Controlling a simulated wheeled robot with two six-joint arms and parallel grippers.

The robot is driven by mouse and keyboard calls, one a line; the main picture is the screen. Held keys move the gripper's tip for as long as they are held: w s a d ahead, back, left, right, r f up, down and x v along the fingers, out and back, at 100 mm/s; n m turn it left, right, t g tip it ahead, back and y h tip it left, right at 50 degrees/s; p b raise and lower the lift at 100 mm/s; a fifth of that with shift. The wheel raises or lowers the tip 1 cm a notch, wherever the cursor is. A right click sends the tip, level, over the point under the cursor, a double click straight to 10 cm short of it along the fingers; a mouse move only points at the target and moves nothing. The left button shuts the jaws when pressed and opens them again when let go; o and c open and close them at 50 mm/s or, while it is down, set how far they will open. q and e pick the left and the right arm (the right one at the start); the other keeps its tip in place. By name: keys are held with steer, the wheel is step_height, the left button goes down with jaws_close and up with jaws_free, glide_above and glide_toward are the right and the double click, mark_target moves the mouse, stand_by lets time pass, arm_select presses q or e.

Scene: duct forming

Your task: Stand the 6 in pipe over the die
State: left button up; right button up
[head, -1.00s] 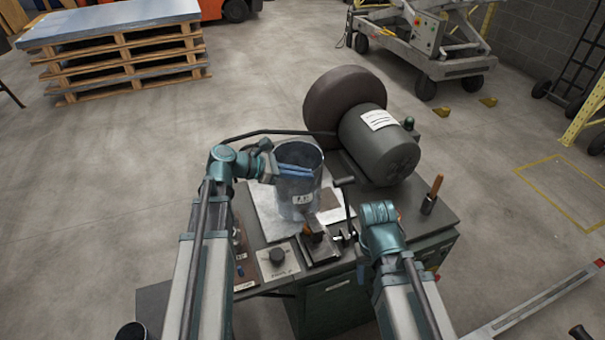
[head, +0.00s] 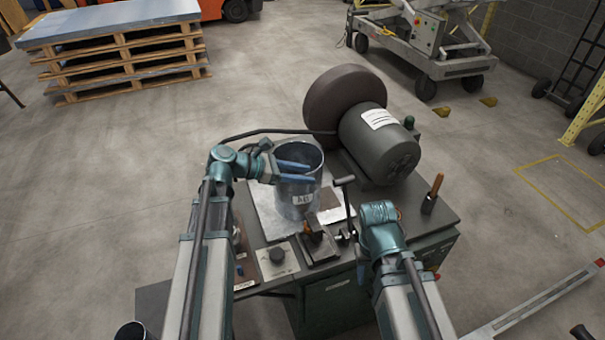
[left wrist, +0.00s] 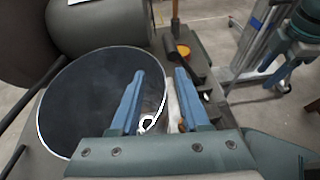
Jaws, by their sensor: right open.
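In the left wrist view, one finger of my left gripper (left wrist: 160,75) lies across the mouth and the other lies outside the rim. My right gripper (head: 380,212) is open and empty, right of the pipe and apart from it. I cannot make out the die; the pipe may hide it.
A dark motor housing (head: 378,145) with a large round drum (head: 335,95) stands behind the pipe. A small clamp with an orange part (head: 312,238) and a black lever (head: 345,195) are close in front. An orange-handled tool (head: 433,195) stands at the right edge.

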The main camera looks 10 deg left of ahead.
arm_select(q)
steer(key=p+v, duration=0.5)
steer(key=v, duration=0.8)
steer(key=shift+s+a, duration=0.2)
steer(key=shift+a, duration=0.1)
steer(key=s+d+f+m+g+y, duration=0.3)
steer(key=s+d+f+m+y, duration=0.3)
steer(key=d+m, duration=0.4)
steer(key=s+d+f+m+g+y, duration=0.3)
steer(key=s+d+f+m+y, duration=0.3)
steer(key=d+m, duration=0.5)
steer(key=f+m+y, duration=0.1)
steer(key=m, duration=0.5)
